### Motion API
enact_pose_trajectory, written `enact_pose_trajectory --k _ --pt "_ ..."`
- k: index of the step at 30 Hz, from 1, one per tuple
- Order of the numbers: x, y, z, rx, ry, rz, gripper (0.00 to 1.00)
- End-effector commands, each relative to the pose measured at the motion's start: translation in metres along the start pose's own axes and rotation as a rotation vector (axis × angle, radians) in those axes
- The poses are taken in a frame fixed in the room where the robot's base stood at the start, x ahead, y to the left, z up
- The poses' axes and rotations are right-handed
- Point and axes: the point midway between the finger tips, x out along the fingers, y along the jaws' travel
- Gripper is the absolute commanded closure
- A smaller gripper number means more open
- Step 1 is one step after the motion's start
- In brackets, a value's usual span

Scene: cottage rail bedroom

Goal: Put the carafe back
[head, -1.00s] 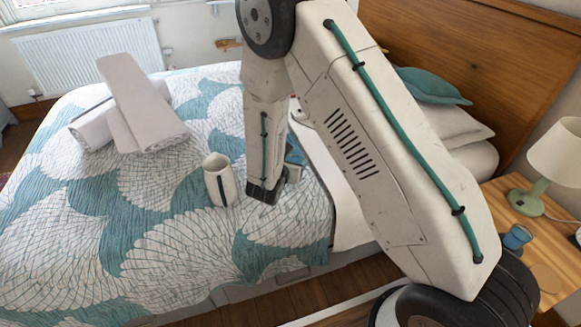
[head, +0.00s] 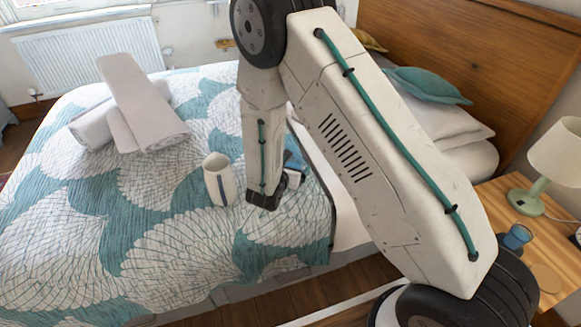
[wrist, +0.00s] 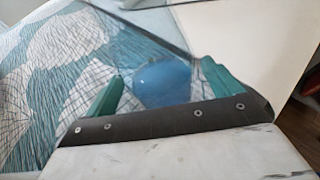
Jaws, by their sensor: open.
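A blue, see-through glass object, apparently the carafe (wrist: 165,82), is on the bed. In the wrist view it shows between the two green fingers of my gripper (wrist: 161,84), which are apart. I cannot tell whether either finger touches it. In the head view only a bit of blue (head: 296,160) shows behind my gripper (head: 278,186); my arm hides the rest. A wooden nightstand (head: 490,208) stands at the right, with a small blue glass (head: 517,237) and a round coaster (head: 547,278) on it.
A white mug with a dark stripe (head: 219,180) stands on the bed just left of my gripper. Rolled towels (head: 130,115) lie further left. A lamp (head: 555,160) stands on the nightstand. Pillows (head: 440,110) lie by the headboard. The bed's front is clear.

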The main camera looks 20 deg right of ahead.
Motion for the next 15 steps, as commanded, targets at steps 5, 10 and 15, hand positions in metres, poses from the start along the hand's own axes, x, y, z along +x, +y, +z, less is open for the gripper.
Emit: enact_pose_trajectory --k 5,10,15 --pt "-0.035 0.002 0.001 -0.001 -0.001 0.005 0.09" --pt "-0.072 0.002 0.001 -0.001 -0.001 0.006 0.09" --pt "-0.100 0.001 0.000 0.000 -0.001 0.004 0.09"
